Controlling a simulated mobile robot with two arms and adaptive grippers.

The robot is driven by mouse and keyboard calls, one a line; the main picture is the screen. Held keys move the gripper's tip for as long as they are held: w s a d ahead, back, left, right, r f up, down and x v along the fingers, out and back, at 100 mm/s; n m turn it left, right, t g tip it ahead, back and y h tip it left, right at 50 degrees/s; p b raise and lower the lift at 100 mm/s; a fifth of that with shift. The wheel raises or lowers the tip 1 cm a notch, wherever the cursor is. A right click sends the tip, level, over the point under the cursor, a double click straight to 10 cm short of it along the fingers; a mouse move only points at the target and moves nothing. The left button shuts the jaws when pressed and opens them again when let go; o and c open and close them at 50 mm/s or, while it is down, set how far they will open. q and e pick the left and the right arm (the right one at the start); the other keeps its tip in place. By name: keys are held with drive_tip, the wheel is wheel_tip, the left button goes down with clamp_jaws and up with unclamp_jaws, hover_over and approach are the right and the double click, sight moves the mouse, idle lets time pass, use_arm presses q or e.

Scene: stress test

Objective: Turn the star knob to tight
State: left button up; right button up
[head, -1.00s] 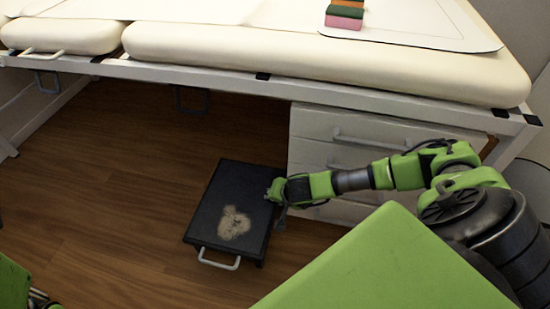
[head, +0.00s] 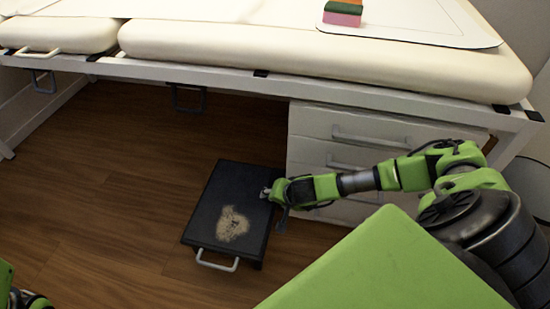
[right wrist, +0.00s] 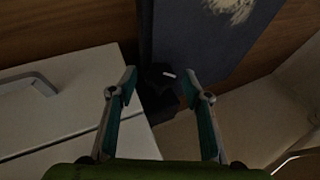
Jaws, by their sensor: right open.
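In the right wrist view a small dark knob (right wrist: 161,76) with a white mark sits at the end edge of a dark board. Its lobes are hard to make out. My right gripper (right wrist: 159,84) is open, with one finger on each side of the knob; I cannot tell whether either finger touches it. In the head view my right gripper (head: 267,193) is at the right edge of the low black step (head: 205,222), and the knob is hidden there. My left gripper is not in view; only green and dark parts of my left arm show at the lower left.
A white drawer unit (head: 325,128) stands close beside the step, under a padded cream bench (head: 300,55). The step has a pale worn patch and a white handle (head: 217,262). Wooden floor (head: 100,200) is clear to the left. Coloured blocks (head: 342,13) lie on the bench.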

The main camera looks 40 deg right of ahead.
drive_tip(key=v, duration=1.2)
